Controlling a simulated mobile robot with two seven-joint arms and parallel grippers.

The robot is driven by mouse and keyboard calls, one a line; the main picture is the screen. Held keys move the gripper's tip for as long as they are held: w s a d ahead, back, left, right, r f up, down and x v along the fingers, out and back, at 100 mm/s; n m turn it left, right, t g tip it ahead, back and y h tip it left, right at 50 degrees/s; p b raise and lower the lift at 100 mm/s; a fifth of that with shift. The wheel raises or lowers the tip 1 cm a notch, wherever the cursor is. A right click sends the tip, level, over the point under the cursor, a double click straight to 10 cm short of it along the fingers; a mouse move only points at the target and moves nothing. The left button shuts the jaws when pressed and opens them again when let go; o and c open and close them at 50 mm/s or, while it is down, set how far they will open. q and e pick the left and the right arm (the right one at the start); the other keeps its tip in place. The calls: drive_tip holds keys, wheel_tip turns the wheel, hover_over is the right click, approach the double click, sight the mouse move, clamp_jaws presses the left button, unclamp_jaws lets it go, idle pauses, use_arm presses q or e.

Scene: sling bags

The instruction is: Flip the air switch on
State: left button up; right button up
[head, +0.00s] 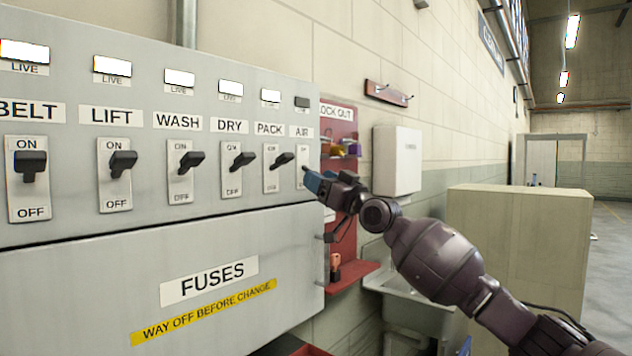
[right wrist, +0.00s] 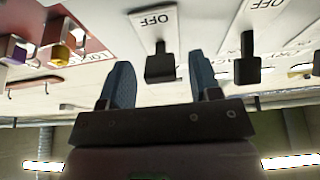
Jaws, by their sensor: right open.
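The air switch plate (head: 302,166) is the rightmost in the row on the grey panel, under the AIR label (head: 301,131). Its lamp (head: 301,102) is dark. In the head view my right gripper (head: 315,182) is at this switch and hides its lever. In the right wrist view, which is upside down, the black air switch lever (right wrist: 160,66) stands between the two blue fingers of my open right gripper (right wrist: 159,76), with a gap on each side. The OFF mark shows on its plate. My left gripper is not in view.
The neighbouring PACK switch (head: 280,161) is close on the left, its lamp (head: 270,96) lit; its lever also shows in the wrist view (right wrist: 247,66). A red lockout board (head: 340,122) with padlocks is just right of the panel. A white box (head: 397,160) hangs beyond.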

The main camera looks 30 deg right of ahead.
drive_tip(key=shift+w+a+r, duration=0.15)
drive_tip(key=shift+w+a, duration=0.05)
drive_tip(key=shift+w, duration=0.3)
drive_tip(key=shift+w+a+r, duration=0.1)
drive_tip(key=shift+c, duration=0.4)
